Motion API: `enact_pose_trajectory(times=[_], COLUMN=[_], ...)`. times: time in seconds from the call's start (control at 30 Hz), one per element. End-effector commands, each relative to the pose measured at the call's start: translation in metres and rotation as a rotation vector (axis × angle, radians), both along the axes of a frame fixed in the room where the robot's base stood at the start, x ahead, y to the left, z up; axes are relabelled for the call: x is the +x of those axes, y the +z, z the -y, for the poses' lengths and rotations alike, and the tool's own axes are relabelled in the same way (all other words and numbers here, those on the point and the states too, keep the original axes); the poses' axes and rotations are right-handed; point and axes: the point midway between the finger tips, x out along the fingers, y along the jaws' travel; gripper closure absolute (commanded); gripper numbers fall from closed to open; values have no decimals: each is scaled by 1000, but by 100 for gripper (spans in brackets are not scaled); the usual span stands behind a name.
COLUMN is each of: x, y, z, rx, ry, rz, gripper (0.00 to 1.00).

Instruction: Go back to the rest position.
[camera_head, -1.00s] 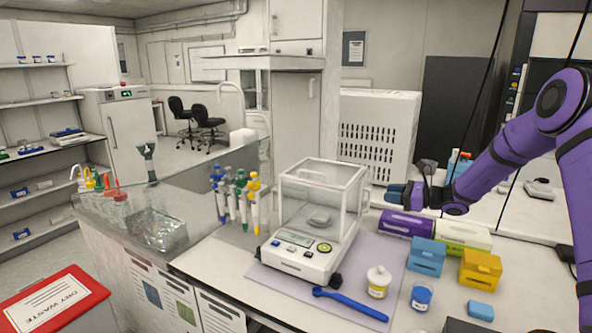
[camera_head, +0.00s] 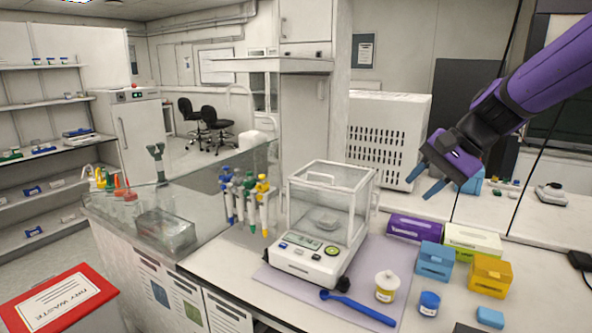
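My purple arm comes in from the upper right. My gripper (camera_head: 424,182) has two blue fingers that are spread apart, with nothing visible between them. It hangs in the air to the right of the balance (camera_head: 318,222), in front of the white vented cabinet (camera_head: 388,138) in the picture. The purple box (camera_head: 413,228) and the green-and-white box (camera_head: 472,240) lie below it on the bench.
On the bench are a blue spatula (camera_head: 357,308), a white jar (camera_head: 386,287), a blue-capped jar (camera_head: 429,303), blue boxes (camera_head: 434,262) and a yellow box (camera_head: 490,276). A pipette stand (camera_head: 246,203) is left of the balance. A red dry-waste bin (camera_head: 58,300) stands at lower left.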

Motion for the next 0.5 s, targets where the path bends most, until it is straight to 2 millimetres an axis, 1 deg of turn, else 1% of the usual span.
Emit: enact_pose_trajectory(times=[0.03,0.1,0.27,0.3,0.5], x=[-17,-38,-85,-96,-150], y=[6,11,20,21,26], z=[0,3,12,16,33], rx=[-48,-117,-268,-307,-491], ry=[35,80,183,207,327], rz=[33,73,161,183,295], gripper=[66,66,66,66,66])
